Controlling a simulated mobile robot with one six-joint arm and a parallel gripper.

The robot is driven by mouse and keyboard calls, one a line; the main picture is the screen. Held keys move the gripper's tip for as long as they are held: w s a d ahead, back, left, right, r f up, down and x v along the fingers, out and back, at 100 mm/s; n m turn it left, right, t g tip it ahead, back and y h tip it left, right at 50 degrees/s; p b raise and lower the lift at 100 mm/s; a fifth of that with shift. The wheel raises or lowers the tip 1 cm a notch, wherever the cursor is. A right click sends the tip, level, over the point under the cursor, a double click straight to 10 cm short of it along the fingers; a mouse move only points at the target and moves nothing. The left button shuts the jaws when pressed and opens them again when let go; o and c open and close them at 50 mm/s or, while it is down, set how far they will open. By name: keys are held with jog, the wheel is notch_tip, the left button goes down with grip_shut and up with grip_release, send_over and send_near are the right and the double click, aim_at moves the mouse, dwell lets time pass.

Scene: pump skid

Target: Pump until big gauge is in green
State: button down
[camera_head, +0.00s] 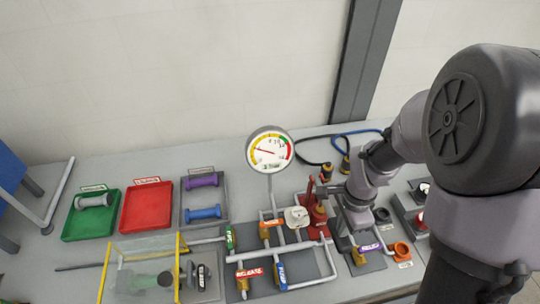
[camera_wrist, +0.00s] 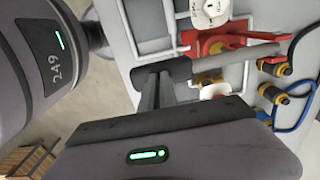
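The big gauge (camera_head: 269,150) stands on a post at the back of the skid. Its red needle points left, toward the yellow part of the scale; the green part is at the upper right. The red hand pump (camera_head: 318,212) stands right of the gauge post, and it also shows in the wrist view (camera_wrist: 222,42). My gripper (camera_head: 347,218) is low, just right of the pump. In the wrist view my gripper (camera_wrist: 165,85) shows dark finger parts beside the red pump.
Blue and black hoses (camera_head: 352,138) lie behind. Green (camera_head: 91,226) and red (camera_head: 147,218) trays are at left.

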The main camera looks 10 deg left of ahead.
jog(key=shift+f+b, duration=1.45)
jog(key=shift+f, duration=0.35)
notch_tip(320, 180, up, 9)
jog(key=p, duration=0.7)
jog(key=shift+r, duration=0.2)
jog(key=shift+f, duration=0.15)
notch_tip(320, 180, down, 9)
jog(key=b, duration=0.8)
jog(key=shift+b, duration=0.4)
notch_tip(320, 180, up, 9)
jog(key=p, duration=0.7)
